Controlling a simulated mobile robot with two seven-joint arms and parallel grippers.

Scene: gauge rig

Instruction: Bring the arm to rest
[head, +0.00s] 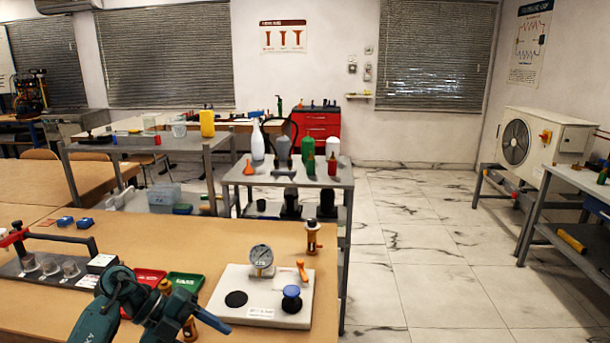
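My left arm's gripper (188,316) is at the lower left, above the front table. Its teal body hides part of the tabletop, and the frame does not show clearly whether its fingers are apart. The gauge rig, a white base plate (238,285), lies to its right with a round dial gauge (262,258), a black disc (236,299), a blue knob (291,299) and an orange lever (302,271). The gripper appears apart from the plate. My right gripper is out of view.
A red tray (150,276) and a green tray (186,282) lie close behind the gripper. A brown-and-brass fitting (312,238) stands behind the plate. A grey rack (50,265) holds several cups at left. Marble floor (430,270) is open at right.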

